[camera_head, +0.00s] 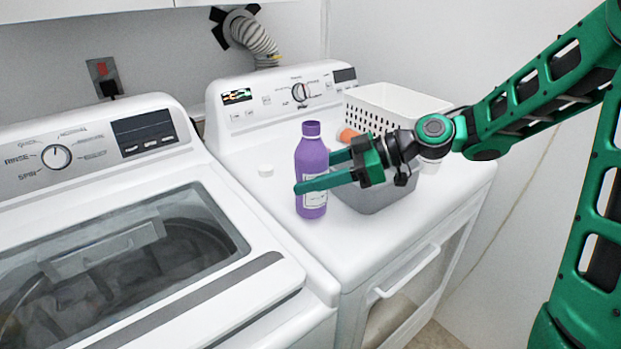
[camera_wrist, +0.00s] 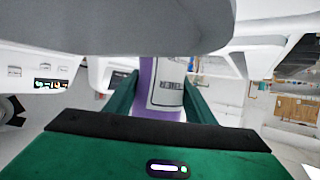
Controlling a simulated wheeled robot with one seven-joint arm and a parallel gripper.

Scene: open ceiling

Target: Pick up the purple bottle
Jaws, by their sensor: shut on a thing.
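The purple bottle (camera_head: 311,160) has a purple cap and a pale label, and stands upright at the front left of the dryer top (camera_head: 255,185). My green gripper (camera_head: 316,172) reaches in from the right at about the bottle's mid height, with its fingers on either side of it. It is shut on the bottle. In the wrist view the bottle (camera_wrist: 147,100) with its label shows between the two green fingers. A grey shape hides its upper part there. I cannot tell whether the bottle's base touches the dryer top.
A grey bin (camera_head: 375,199) sits right behind my gripper. A white perforated basket (camera_head: 375,118) stands behind it, with an orange item (camera_head: 348,135) nearby. A washer (camera_head: 110,240) stands to the left.

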